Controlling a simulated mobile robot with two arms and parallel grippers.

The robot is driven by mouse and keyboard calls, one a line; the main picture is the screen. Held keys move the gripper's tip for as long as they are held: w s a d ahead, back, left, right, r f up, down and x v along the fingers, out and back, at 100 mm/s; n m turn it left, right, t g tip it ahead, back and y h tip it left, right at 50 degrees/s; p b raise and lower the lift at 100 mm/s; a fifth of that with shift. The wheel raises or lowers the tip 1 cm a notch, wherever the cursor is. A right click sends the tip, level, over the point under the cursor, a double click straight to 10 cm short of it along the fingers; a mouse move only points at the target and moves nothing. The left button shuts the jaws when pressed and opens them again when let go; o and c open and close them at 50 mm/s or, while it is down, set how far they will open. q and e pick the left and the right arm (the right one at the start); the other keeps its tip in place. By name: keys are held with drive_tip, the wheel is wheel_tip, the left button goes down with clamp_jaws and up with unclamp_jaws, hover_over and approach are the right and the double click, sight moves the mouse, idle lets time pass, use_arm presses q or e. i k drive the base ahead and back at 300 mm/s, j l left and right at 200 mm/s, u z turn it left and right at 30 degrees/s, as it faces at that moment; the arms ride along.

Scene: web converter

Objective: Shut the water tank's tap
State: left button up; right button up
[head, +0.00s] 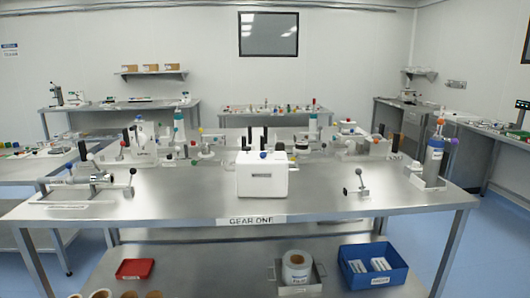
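Neither of my grippers is in view.
The steel table (330,200) carries a white box (262,178) in the middle, a small lever stand (355,184) and a rod fixture (92,181) at left. White assemblies with coloured knobs line its back. A blue bin (371,272) sits on the lower shelf.

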sight(263, 155)
drive_tip(key=i+l, duration=0.15)
drive_tip(key=i, duration=0.8)
drive_tip(key=i+l, duration=0.1)
drive_tip(key=i, duration=0.8)
